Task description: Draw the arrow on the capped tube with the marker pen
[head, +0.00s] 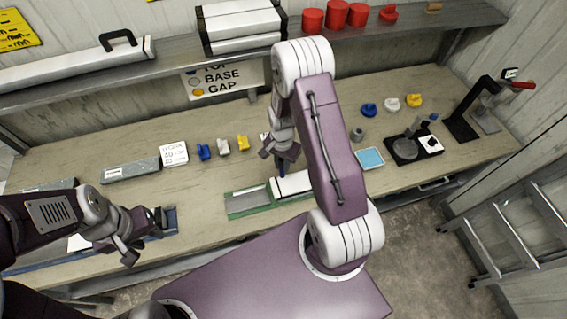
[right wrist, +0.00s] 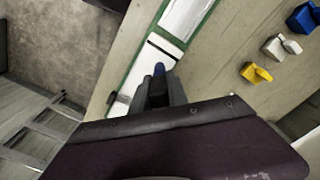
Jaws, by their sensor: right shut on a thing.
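The white tube (head: 292,184) lies in a green-edged holder (head: 249,212) on the bench, partly hidden by my right arm. In the right wrist view the tube (right wrist: 146,66) shows white with dark cross lines, inside the green frame (right wrist: 131,76). My right gripper (head: 281,158) is shut on the marker pen (head: 282,170), which points down over the tube.
Blue, white and yellow caps (head: 223,146) stand behind the holder, beside a printed card (head: 174,153). More caps (head: 392,104) sit at the back right. A light blue pad (head: 370,158) and a black device (head: 413,147) lie right of my right arm. A shelf runs above.

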